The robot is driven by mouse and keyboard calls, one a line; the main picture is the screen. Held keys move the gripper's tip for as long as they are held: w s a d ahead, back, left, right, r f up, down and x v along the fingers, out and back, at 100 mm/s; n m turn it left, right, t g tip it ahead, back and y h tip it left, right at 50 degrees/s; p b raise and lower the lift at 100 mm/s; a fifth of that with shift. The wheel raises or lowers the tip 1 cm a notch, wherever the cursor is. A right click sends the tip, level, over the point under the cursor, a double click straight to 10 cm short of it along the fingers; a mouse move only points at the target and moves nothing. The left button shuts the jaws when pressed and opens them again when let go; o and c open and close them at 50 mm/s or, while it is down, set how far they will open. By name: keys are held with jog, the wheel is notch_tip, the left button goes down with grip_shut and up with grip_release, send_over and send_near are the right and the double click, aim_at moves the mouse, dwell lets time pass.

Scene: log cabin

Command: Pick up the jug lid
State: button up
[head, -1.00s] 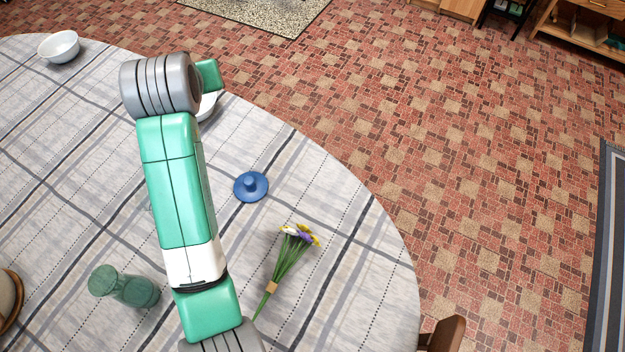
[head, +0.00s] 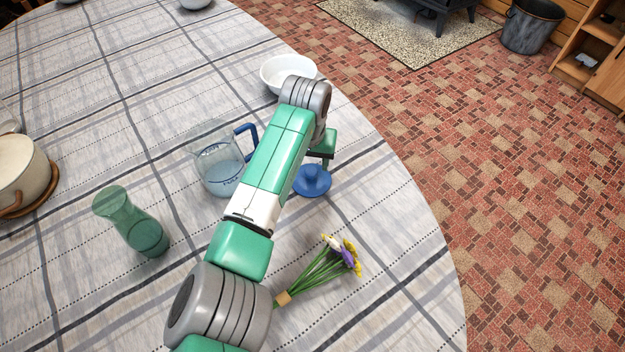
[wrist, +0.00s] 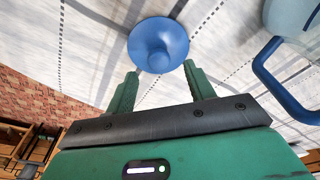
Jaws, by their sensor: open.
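The blue jug lid (head: 312,180) lies on the tablecloth just right of my forearm in the head view, a round disc with a knob on top. In the wrist view the lid (wrist: 158,45) is ahead of my gripper (wrist: 163,80). The two green fingers are open, and the lid's near edge shows between and just beyond their tips. No contact is visible. In the head view my gripper is mostly hidden behind the arm. The clear jug (head: 218,165) with a blue handle stands left of my arm, without a lid on top; it also shows at the right of the wrist view (wrist: 296,22).
A white bowl (head: 287,72) stands behind my wrist. A flower bunch (head: 322,268) lies in front of the lid. A green glass carafe (head: 133,222) and a cream pot (head: 22,168) are to the left. The round table's edge curves close on the right.

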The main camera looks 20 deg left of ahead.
aim_at(311, 171)
jog(key=f+b, duration=0.2)
jog(key=f, duration=0.1)
jog(key=f+b, duration=0.1)
jog(key=f, duration=0.1)
jog(key=shift+w, duration=0.3)
jog(key=shift+r, duration=0.15)
jog(key=shift+c, duration=0.6)
jog(key=c, duration=0.9)
